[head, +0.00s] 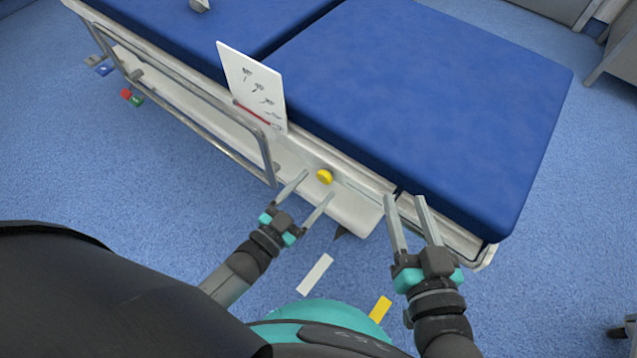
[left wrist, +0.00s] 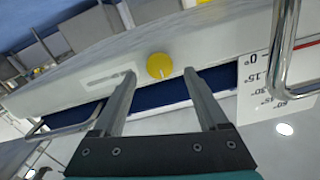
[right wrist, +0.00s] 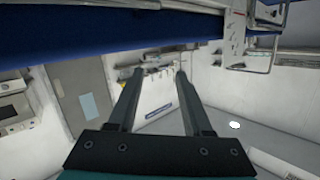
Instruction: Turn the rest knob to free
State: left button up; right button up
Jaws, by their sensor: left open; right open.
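The yellow round knob (head: 324,177) sits on the pale side panel of the operating table. It also shows in the left wrist view (left wrist: 160,66), with a short pale mark near its lower edge. My left gripper (head: 318,184) is open and empty, its fingers pointing at the knob. In the left wrist view the knob lies just beyond and between the two fingertips (left wrist: 160,72); I cannot tell whether they touch it. My right gripper (head: 404,197) is open and empty near the table's lower right side. In the right wrist view its fingertips (right wrist: 153,72) have nothing between them.
A white angle chart (head: 252,85) stands on the table's side, left of the knob. A metal side rail (head: 190,112) runs along the left. Blue mattress pads (head: 430,100) cover the table. The blue floor (head: 130,190) in front is mostly clear.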

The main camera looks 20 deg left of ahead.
aim_at(324, 177)
pick_arm(q)
jog(key=shift+b+x, duration=0.3)
jog(key=shift+x, duration=0.9)
pick_arm(e)
jog(key=shift+s+a+r+t+y, duration=0.3)
jog(key=shift+s+r+t, duration=0.15)
jog(key=shift+t, duration=0.25)
pick_arm(q)
jog(key=shift+c, duration=0.3)
grip_shut()
pick_arm(e)
jog(key=shift+w, duration=0.1)
